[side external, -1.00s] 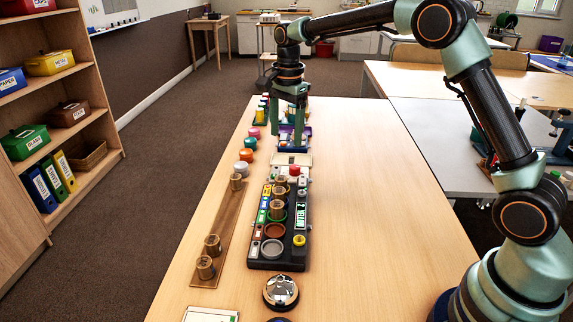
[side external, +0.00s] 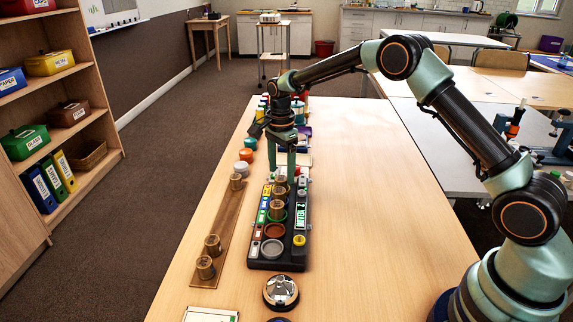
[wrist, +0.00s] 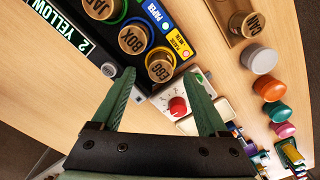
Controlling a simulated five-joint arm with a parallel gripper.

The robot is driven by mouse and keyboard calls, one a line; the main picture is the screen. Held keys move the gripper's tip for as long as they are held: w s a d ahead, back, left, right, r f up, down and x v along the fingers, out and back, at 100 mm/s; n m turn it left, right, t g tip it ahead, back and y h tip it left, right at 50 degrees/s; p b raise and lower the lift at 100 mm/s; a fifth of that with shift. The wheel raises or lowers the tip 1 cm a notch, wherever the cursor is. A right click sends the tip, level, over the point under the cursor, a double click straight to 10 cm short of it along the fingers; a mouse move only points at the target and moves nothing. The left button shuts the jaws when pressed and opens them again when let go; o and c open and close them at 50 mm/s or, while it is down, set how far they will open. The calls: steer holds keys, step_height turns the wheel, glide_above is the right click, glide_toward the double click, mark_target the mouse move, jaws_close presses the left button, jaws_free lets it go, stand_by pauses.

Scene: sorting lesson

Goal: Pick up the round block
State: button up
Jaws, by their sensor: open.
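Several round wooden blocks with lettered tops are in view; I cannot tell which one the task means. In the wrist view, blocks lettered JAR (wrist: 103,7), BOX (wrist: 132,40) and one that looks like EGG (wrist: 160,68) stand in a row on the black sorting board (wrist: 78,58). A CAN block (wrist: 246,24) stands on the brown wooden strip (wrist: 222,12). My gripper (side external: 283,172) is open and empty, pointing down over the board's far end. Its fingertips hide part of that end.
Grey, orange, teal and pink round pieces (wrist: 263,60) line the table beside the board. A panel with a red knob (wrist: 177,105) lies below my fingers. The board's display (side external: 300,217) reads 2 YELLOW. A silver dome (side external: 281,290) stands near.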

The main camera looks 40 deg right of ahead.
mark_target(281, 178)
step_height(281, 178, down, 3)
steer(key=shift+f, duration=0.2)
jaws_close()
steer(key=shift+r, duration=0.2)
step_height(281, 178, up, 20)
steer(key=shift+f, duration=0.15)
stand_by(0.4)
